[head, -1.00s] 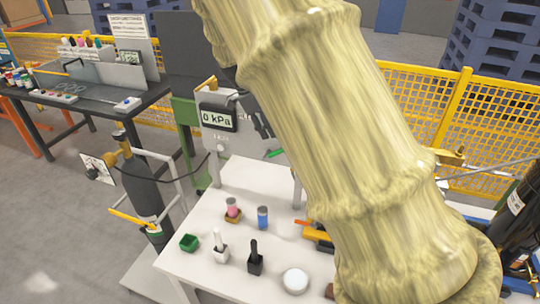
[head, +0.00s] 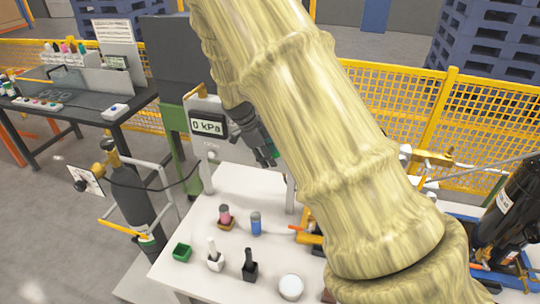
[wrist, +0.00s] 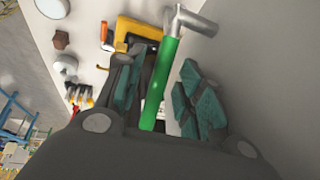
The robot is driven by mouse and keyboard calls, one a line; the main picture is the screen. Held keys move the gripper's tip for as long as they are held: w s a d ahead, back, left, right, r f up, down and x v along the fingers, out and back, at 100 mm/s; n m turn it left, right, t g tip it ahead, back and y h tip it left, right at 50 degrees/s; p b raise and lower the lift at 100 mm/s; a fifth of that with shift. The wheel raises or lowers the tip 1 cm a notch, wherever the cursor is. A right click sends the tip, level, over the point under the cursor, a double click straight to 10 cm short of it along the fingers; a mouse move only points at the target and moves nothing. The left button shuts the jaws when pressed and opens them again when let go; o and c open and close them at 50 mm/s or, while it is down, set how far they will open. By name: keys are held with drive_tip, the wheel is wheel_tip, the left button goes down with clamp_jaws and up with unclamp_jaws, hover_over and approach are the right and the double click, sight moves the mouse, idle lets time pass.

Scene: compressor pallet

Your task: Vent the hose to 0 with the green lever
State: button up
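The green lever (wrist: 165,75) shows in the wrist view as a long green grip on a grey metal stem. It lies between the two teal-padded fingers of my gripper (wrist: 166,92). The fingers stand apart on either side of it; I cannot tell whether either touches it. In the head view my gripper (head: 268,153) is beside the grey panel, and the lever is mostly hidden behind it and my arm. The panel's display (head: 208,126) reads 0 kPa. A dark hose (head: 178,183) runs from the panel toward the gas cylinder (head: 132,188).
A yellow mesh fence (head: 390,105) stands behind. My arm covers the middle of the head view.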

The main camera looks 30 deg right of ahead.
drive_tip(key=shift+d+f, duration=0.3)
drive_tip(key=shift+f, duration=0.35)
drive_tip(key=shift+s, duration=0.1)
drive_tip(key=shift+c, duration=0.2)
clamp_jaws()
